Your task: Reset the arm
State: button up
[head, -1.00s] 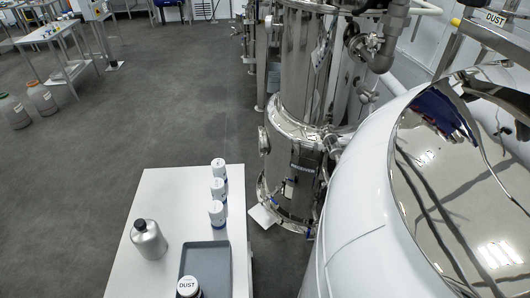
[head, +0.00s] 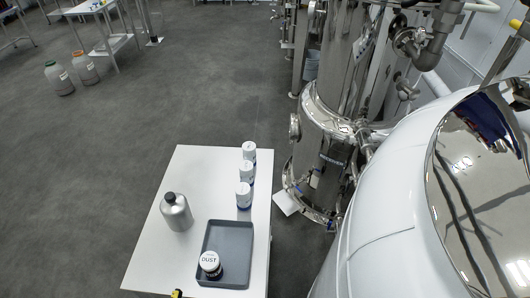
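My arm and gripper do not show clearly in the head view. A small black and yellow piece (head: 176,293) pokes in at the bottom edge by the white table (head: 165,255); I cannot tell what it is. On the table, a grey tray (head: 238,230) holds a jar labelled "DUST" (head: 210,265) with a white lid. A silver bottle (head: 176,213) stands upright to the left of the tray. Several white containers (head: 244,196) stand in a row behind the tray.
A tall steel tank (head: 330,105) with pipes stands behind and right of the table. A large white vessel with a mirror-like top (head: 385,215) fills the right side. Orange (head: 86,68) and green-lidded (head: 58,78) containers stand far left. The grey floor left of the table is open.

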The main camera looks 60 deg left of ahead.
aim_at(209, 261)
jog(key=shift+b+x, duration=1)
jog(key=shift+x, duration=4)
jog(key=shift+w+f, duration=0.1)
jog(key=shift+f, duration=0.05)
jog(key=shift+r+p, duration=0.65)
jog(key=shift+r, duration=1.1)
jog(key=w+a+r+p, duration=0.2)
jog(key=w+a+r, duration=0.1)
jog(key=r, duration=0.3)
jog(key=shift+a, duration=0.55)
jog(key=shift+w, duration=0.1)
